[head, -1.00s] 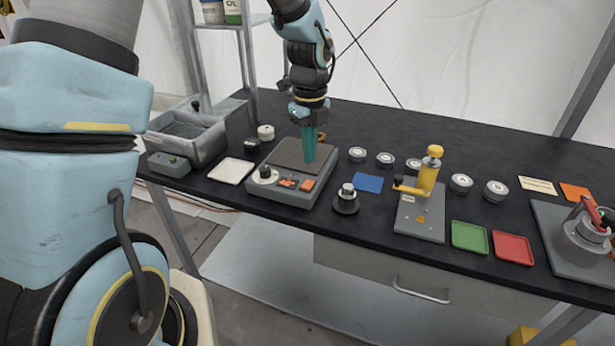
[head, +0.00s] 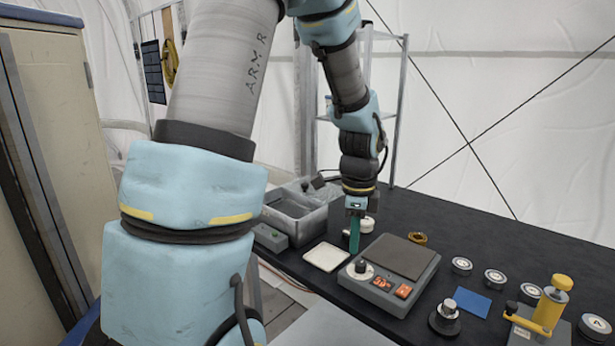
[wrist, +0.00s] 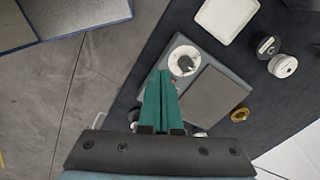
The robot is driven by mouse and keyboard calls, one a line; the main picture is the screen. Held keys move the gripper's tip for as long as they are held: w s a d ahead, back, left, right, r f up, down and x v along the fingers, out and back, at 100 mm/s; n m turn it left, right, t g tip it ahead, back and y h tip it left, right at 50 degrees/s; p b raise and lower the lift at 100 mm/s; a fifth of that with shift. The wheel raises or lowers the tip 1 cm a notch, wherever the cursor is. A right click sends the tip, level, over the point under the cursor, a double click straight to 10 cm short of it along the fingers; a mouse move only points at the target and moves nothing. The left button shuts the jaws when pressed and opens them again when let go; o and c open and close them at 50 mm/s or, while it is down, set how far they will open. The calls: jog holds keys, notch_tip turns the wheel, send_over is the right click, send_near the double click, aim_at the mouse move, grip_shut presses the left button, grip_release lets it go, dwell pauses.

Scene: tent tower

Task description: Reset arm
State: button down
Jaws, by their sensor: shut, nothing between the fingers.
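My gripper (head: 354,236) points down above the dark table in the head view, between the white square tray and the grey scale. Its teal fingers are together with nothing between them. The wrist view also shows the shut fingers (wrist: 160,100), overlapping the near edge of the scale. The scale (head: 395,268) has a dark plate, a white dial and orange displays; it shows in the wrist view too (wrist: 215,95).
A white square tray (head: 326,257) and a grey basin (head: 296,215) stand to the left. A black knob (head: 444,318), a blue square (head: 473,302) and a yellow-handled device (head: 545,312) lie to the right. A shelf (head: 398,110) stands behind. A brass ring (head: 418,238) lies behind the scale.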

jog(key=s+a+n, duration=0.3)
jog(key=a+n, duration=0.6)
jog(key=n, duration=0.1)
jog(key=s+a+r+n+t+b, duration=0.1)
jog(key=s+a+n, duration=0.2)
jog(key=a+n, duration=0.5)
jog(key=shift+a+n, duration=0.4)
jog(key=shift+n, duration=0.7)
jog(key=shift+w+r, duration=0.1)
jog(key=shift+w, duration=0.1)
